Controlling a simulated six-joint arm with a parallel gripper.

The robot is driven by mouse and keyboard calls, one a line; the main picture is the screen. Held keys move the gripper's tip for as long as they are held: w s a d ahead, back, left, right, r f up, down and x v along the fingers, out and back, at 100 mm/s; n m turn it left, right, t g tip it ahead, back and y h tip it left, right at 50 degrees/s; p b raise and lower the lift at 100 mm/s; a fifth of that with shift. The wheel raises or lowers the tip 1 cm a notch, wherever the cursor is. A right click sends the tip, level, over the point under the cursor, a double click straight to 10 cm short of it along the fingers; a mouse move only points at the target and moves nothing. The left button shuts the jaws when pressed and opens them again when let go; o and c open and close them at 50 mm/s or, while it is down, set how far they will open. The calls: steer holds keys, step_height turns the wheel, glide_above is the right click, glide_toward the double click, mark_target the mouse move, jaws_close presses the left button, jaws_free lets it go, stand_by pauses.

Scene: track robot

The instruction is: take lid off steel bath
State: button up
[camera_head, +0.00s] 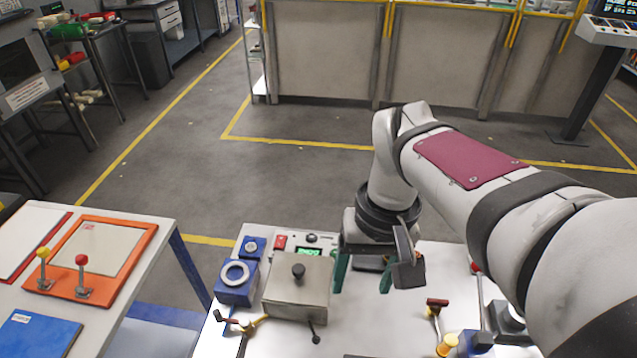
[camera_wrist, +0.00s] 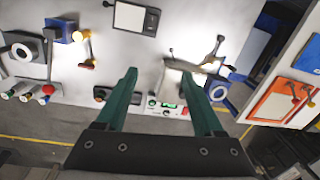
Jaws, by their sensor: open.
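The steel bath (camera_head: 296,303) is a square metal box with a flat lid (camera_head: 312,270) and a black knob (camera_head: 298,271) on top. The lid sits on it. In the wrist view the steel bath (camera_wrist: 173,88) shows partly, close beside the right-hand finger, which may hide some of it. My gripper (camera_head: 362,286) is open, with two green fingers apart and nothing between them. In the head view it hangs just right of the bath, fingers pointing down. The wrist view shows both fingers of my gripper (camera_wrist: 158,73) spread over the white bench.
A blue block with a white ring (camera_head: 237,274) stands left of the bath. A lever with a yellow joint (camera_head: 252,324) lies in front of it. A panel with a green display (camera_head: 308,251) is behind it. An orange-framed board (camera_head: 110,250) lies on the left table.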

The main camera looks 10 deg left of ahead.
steer(key=w+a+n, duration=0.3)
steer(key=w+a, duration=0.2)
steer(key=w, duration=0.2)
steer(key=n+h, duration=0.1)
steer(key=n, duration=0.3)
glide_above(298, 268)
step_height(298, 268, down, 4)
steer(key=r, duration=0.1)
step_height(298, 268, down, 16)
steer(key=shift+r, duration=0.1)
jaws_close()
